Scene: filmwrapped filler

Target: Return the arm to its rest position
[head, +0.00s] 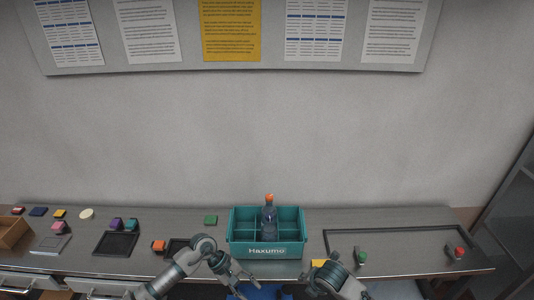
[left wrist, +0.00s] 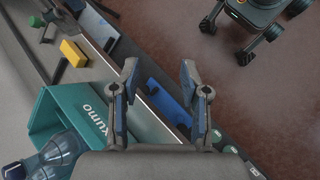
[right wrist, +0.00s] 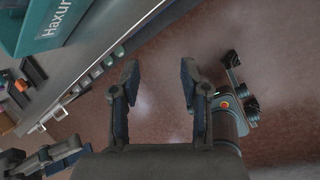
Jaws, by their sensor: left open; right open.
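My left gripper (head: 238,276) is in front of the teal crate at the table's front edge. In the left wrist view the left gripper (left wrist: 160,85) is open with nothing between its fingers. My right arm (head: 338,280) shows at the bottom of the head view, right of the crate; its fingers are not clear there. In the right wrist view the right gripper (right wrist: 160,85) is open and empty, with the floor beyond it.
Dark trays (head: 116,244) and small coloured blocks lie left.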

